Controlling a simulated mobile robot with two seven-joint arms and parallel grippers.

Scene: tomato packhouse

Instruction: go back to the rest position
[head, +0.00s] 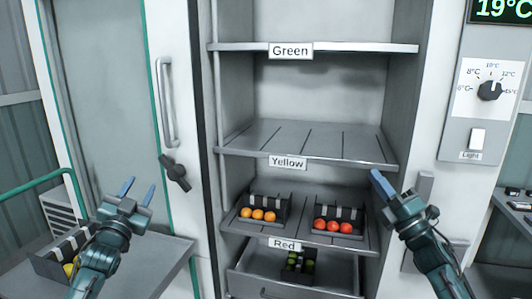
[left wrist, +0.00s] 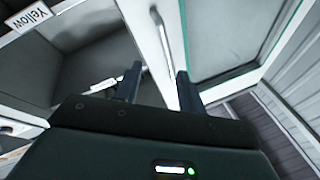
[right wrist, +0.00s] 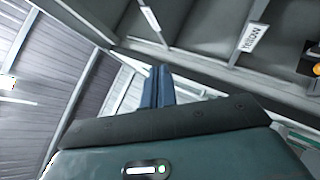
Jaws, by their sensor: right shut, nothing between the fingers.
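My left gripper (head: 138,189) is raised above the cart at the left, with its two fingers apart and nothing between them. In the left wrist view the fingers of my left gripper (left wrist: 160,85) also stand apart and empty. My right gripper (head: 379,177) is in front of the cabinet's right side, beside the right end of the Yellow shelf. Its fingers are together and empty in the right wrist view (right wrist: 157,72). Neither gripper holds anything. Whether the right gripper touches the cabinet cannot be told.
The open cabinet has a Green shelf (head: 365,47), a bare Yellow shelf (head: 340,150) and a Red shelf. A crate of orange tomatoes (head: 258,215) and one of red tomatoes (head: 333,226) stand above the Red label (head: 285,244). Green tomatoes (head: 300,264) are lower. A cart (head: 165,262) stands left.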

